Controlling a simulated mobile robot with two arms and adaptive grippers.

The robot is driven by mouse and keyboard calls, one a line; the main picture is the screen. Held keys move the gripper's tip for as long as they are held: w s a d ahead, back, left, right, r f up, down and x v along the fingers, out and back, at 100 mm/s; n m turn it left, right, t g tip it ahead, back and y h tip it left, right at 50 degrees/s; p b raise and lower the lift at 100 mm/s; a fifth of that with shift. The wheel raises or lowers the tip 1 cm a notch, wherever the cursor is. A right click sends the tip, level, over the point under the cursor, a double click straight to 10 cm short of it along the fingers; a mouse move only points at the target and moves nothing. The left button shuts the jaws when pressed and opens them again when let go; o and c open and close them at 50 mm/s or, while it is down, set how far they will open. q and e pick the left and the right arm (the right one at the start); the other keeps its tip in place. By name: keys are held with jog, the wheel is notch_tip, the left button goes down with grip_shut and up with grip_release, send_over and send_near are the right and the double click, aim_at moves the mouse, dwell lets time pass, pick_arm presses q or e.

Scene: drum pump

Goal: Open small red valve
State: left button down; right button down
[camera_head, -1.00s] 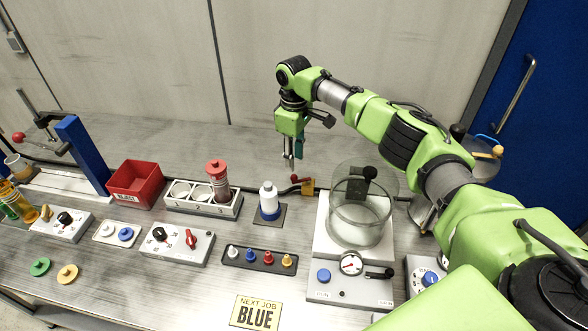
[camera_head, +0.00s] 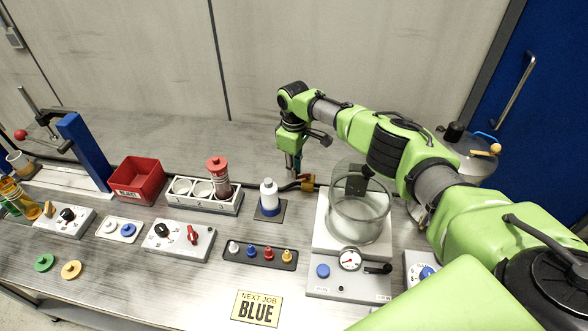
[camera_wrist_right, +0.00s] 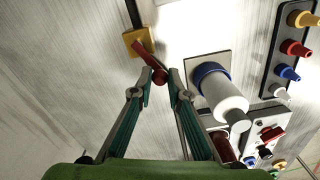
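The small red valve has a red lever with a round red knob (camera_wrist_right: 159,76) and sits on a yellow block (camera_wrist_right: 137,42) in the right wrist view. In the head view the yellow block (camera_head: 308,184) is on the pipe behind the glass vessel, and my gripper partly hides the lever. My right gripper (camera_wrist_right: 161,73) points down over the valve. Its two fingers are apart, with the knob between or just beyond the fingertips; I cannot tell whether they touch it. It also shows in the head view (camera_head: 295,175). My left gripper is in no view.
A white bottle with a blue band (camera_head: 269,198) stands close to the left of the valve. The glass vessel (camera_head: 358,215) on its white base is close to the right. A rack with a red-capped bottle (camera_head: 218,178) and a red bin (camera_head: 137,178) are farther left.

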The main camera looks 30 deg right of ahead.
jog(key=m+b, duration=0.1)
jog(key=w+m, duration=0.1)
jog(key=m, duration=0.1)
jog(key=shift+w+d+f+b, duration=0.15)
jog(key=shift+w+b, duration=0.1)
jog(key=shift+b, duration=0.15)
jog(key=shift+w+d+m+b, duration=0.1)
jog(key=shift+w+m+b, duration=0.15)
jog(key=shift+m, duration=0.3)
jog(key=shift+w+d+m+b, duration=0.1)
jog(key=shift+m+b, duration=0.1)
jog(key=shift+m, duration=0.35)
jog(key=shift+d+r+m, duration=0.15)
jog(key=shift+r+m, duration=0.15)
jog(key=shift+w, duration=0.1)
jog(key=c, duration=2)
grip_release()
jog(key=shift+o, duration=0.2)
